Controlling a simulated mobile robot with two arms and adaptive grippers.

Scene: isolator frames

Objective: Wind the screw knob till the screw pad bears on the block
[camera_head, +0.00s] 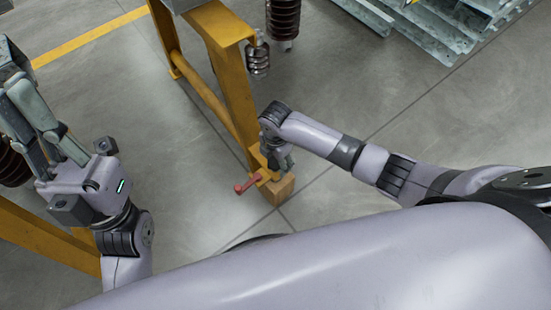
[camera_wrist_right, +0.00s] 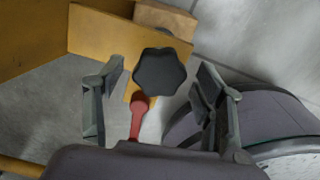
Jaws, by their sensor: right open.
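The black, star-shaped screw knob (camera_wrist_right: 161,70) shows face-on in the right wrist view, in front of a yellow bracket (camera_wrist_right: 105,37). A red handle (camera_wrist_right: 138,118) sticks out below it; the head view also shows this handle (camera_head: 248,183). The wooden block (camera_wrist_right: 166,17) is behind the bracket and shows at the frame's foot in the head view (camera_head: 281,191). My right gripper (camera_wrist_right: 160,74) is open, one finger on each side of the knob, with visible gaps. The screw pad is hidden. My left gripper (camera_head: 32,115) is raised at the left, away from the knob.
The yellow steel frame (camera_head: 232,85) rises beside the right gripper, with dark ribbed insulators (camera_head: 283,18) near its top. Galvanised steel parts (camera_head: 430,25) lie at the upper right. Another yellow beam (camera_head: 45,235) is below my left arm. Grey floor is clear right of the frame.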

